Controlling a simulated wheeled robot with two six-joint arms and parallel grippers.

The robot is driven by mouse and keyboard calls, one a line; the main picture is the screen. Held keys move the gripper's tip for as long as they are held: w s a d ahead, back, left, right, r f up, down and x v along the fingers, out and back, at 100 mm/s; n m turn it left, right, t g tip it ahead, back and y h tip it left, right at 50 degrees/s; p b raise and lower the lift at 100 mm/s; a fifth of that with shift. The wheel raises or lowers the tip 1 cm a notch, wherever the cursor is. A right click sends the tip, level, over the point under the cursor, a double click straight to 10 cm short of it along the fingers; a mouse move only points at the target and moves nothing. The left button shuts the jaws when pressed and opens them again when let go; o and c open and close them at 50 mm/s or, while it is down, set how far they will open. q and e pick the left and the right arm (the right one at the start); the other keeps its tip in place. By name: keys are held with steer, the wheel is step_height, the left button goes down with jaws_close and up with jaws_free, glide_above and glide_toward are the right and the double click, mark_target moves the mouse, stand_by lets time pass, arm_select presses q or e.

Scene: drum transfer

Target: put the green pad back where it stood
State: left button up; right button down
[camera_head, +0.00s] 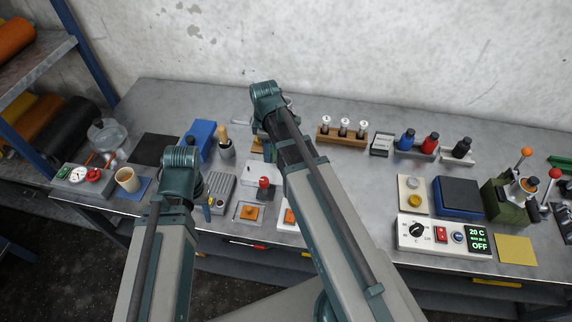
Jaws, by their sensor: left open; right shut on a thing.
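My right gripper (264,128) is toward the back of the bench, left of the centre of the view. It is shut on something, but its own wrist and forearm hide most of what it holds. I cannot make out a green pad clearly. A small yellowish patch (258,142) shows just below this gripper. My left gripper (190,180) is over the front left of the bench, beside a grey ribbed block (221,187). It is open, with its fingertips mostly hidden by its wrist.
A red-knobbed stamp (264,187) and an orange block (249,213) stand between the arms. A cup (128,179), blue holder (200,134) and brush pot (226,149) are left. A wooden vial rack (342,135) and control box (442,235) are right. Bench (345,180) is bare below the rack.

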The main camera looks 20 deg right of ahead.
steer(key=s+d+f+b, duration=0.1)
steer(key=s+d+f, duration=0.1)
steer(key=s, duration=0.2)
steer(key=s+d+f+b, duration=0.2)
steer(key=s+d, duration=0.1)
steer(key=s, duration=0.1)
steer(key=s+d+f+b, duration=0.2)
steer(key=s, duration=0.2)
steer(key=shift+d+f, duration=0.2)
steer(key=shift+d, duration=0.15)
steer(key=w+d, duration=0.2)
steer(key=w, duration=0.2)
steer(key=w+d+f+b, duration=0.1)
steer(key=w+d, duration=0.2)
steer(key=w, duration=0.2)
steer(key=w+d, duration=0.3)
steer(key=w, duration=0.1)
steer(key=shift+w+f+b, duration=0.15)
steer(key=shift+f+b, duration=0.05)
steer(key=shift+b, duration=0.15)
steer(key=shift+w+d, duration=0.25)
steer(key=shift+w, duration=0.2)
steer(key=f+b, duration=0.3)
steer(key=shift+s+a+f+b, duration=0.1)
steer(key=shift+s+f+b, duration=0.1)
steer(key=shift+f+b, duration=0.1)
steer(key=shift+f, duration=0.15)
steer(key=c, duration=0.5)
jaws_free()
